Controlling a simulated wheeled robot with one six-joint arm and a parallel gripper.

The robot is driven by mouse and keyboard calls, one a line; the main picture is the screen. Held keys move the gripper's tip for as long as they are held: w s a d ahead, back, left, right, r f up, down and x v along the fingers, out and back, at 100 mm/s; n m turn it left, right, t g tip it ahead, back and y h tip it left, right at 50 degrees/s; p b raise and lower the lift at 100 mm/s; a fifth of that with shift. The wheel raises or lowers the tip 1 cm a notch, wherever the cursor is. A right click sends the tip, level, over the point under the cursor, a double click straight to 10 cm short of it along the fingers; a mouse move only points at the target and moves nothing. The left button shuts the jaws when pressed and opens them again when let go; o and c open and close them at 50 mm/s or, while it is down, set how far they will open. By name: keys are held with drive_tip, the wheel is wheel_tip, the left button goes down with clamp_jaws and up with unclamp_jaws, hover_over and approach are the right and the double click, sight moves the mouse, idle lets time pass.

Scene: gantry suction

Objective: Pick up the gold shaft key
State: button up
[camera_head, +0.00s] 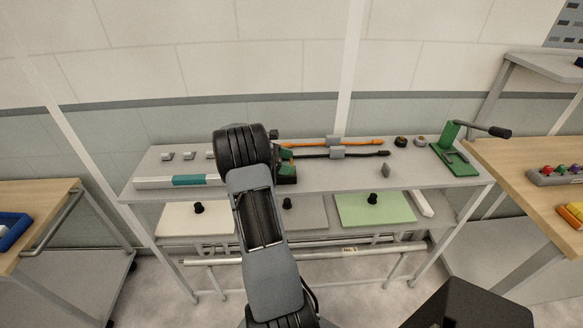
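I cannot make out a gold shaft key in the head view; it may be hidden behind my arm or too small to tell. Small grey blocks (189,156) sit at the back left of the grey bench (340,180). My arm rises from the bottom centre and covers the bench left of the middle. My gripper cannot be made out behind it, so its fingers and anything between them are hidden.
A dark and green device (287,172) is beside my arm. A green lever press (452,150) stands at the right end. A grey and teal bar (190,181) lies front left.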

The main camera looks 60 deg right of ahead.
drive_tip(key=c, duration=0.9)
drive_tip(key=shift+r, duration=0.15)
